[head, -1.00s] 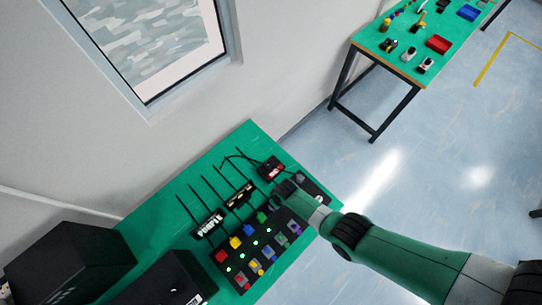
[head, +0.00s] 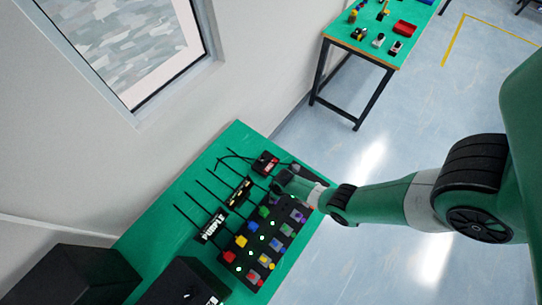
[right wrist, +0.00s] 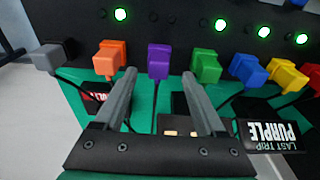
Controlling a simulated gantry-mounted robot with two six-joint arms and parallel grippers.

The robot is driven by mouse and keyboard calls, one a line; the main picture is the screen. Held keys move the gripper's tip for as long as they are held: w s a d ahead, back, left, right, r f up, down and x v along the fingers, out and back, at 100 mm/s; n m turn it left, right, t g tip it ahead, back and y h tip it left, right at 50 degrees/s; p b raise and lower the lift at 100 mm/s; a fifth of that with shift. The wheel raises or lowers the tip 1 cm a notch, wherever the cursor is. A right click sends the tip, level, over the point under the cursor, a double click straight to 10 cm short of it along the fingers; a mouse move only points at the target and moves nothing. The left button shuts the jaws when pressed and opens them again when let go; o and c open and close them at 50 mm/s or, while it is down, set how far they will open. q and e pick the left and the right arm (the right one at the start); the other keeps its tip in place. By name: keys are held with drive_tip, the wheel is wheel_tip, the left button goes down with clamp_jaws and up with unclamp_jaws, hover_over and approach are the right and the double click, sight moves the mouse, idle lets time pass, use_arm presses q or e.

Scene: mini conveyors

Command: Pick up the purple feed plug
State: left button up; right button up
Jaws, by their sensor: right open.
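The purple feed plug (right wrist: 158,60) stands in the dark panel (right wrist: 175,22) in the right wrist view, between an orange plug (right wrist: 109,60) on its left and a green plug (right wrist: 206,66) on its right. A cable hangs from it. My right gripper (right wrist: 159,74) is open and empty, with one finger on each side of the purple plug's line. The plug shows in the gap just beyond the fingertips; contact is not visible. In the head view my right gripper (head: 281,183) is over the panel's upper end and hides the plug there. My left gripper is not in view.
Blue (right wrist: 248,67), yellow (right wrist: 281,76) and grey (right wrist: 47,58) plugs share the row. A "LAST TRIP PURPLE" display (right wrist: 270,136) stands at right. Black boxes (head: 183,283) stand at the green table's lower left. Another table (head: 352,35) is far off.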

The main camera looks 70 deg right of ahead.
drive_tip(key=f+b, duration=0.3)
drive_tip(key=w+f+b, duration=0.1)
drive_tip(key=f+b, duration=0.1)
drive_tip(key=shift+d+f, duration=0.15)
drive_tip(key=shift+d, duration=0.15)
drive_tip(key=shift+s, duration=0.1)
clamp_jaws()
